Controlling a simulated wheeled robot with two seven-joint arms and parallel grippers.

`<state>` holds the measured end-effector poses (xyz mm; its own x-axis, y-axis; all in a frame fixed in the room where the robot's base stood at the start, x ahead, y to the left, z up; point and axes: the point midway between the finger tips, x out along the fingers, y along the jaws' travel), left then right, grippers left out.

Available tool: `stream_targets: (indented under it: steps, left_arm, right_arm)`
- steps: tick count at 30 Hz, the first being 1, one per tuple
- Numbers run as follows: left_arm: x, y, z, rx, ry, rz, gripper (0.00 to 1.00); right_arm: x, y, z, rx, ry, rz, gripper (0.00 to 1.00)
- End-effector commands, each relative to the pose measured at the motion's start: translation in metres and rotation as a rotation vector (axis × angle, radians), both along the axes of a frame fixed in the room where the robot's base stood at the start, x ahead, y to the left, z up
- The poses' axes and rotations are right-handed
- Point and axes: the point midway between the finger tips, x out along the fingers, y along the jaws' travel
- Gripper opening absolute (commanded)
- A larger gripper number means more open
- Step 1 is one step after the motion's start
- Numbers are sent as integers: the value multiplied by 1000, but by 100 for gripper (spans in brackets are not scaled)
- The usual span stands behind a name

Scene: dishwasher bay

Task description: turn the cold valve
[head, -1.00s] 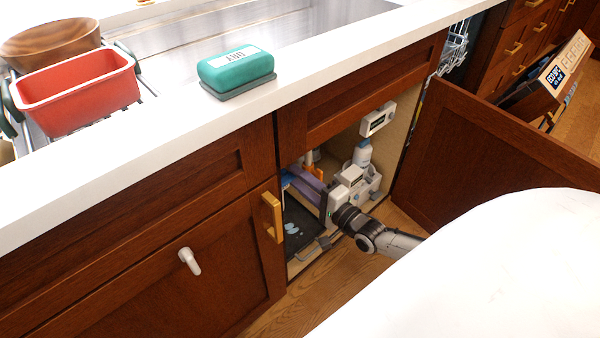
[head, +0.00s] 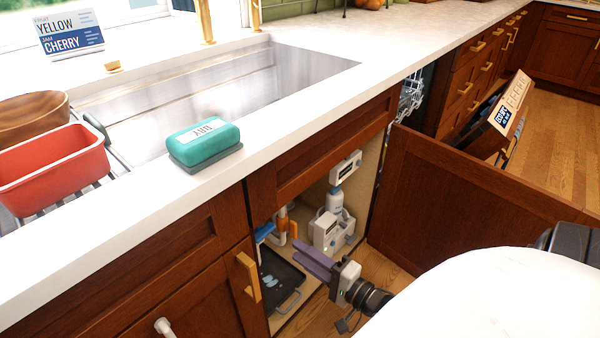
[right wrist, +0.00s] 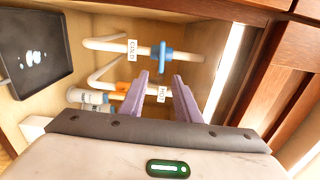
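The cold valve is a blue handle (right wrist: 162,57) on a white pipe with a COLD label (right wrist: 132,49) in the right wrist view. In the head view its blue part (head: 265,231) shows small inside the open sink cabinet. Below it in the wrist view is an orange valve handle (right wrist: 122,87) on the pipe labelled HOT (right wrist: 161,94). My right gripper (right wrist: 161,78) has purple fingers spread apart with nothing between them, short of the pipes. In the head view the right gripper (head: 302,252) is at the cabinet opening, apart from the blue handle. My left gripper is not seen.
A black tray (head: 283,275) lies on the cabinet floor at left. A white device (head: 325,232) and a bottle (head: 334,200) stand at right. The open cabinet door (head: 455,185) bounds the right side. A wall box (head: 346,166) hangs above.

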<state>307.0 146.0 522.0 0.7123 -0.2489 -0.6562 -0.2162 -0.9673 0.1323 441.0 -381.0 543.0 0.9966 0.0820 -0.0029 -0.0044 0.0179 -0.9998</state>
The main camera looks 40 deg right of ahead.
Motion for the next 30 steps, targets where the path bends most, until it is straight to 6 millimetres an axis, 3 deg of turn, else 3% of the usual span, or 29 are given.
stream_targets:
  steps: [2, 7, 10, 21, 25, 30]
  left_arm:
    - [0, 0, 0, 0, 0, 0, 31]
    - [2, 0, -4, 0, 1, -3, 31]
    - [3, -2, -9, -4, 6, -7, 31]
    - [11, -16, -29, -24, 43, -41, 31]
    - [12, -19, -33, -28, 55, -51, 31]
    - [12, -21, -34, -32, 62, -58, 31]
  right_arm:
    - [0, 0, 0, 0, 0, 0, 30]
    - [1, 0, -2, -67, -5, -1, 59]
    - [2, 1, -4, -225, -18, -3, 75]
    - [8, 9, -5, -1184, -94, -4, 75]
    - [9, 11, -2, -1444, -117, -3, 75]
    - [10, 13, 0, -1626, -133, 0, 75]
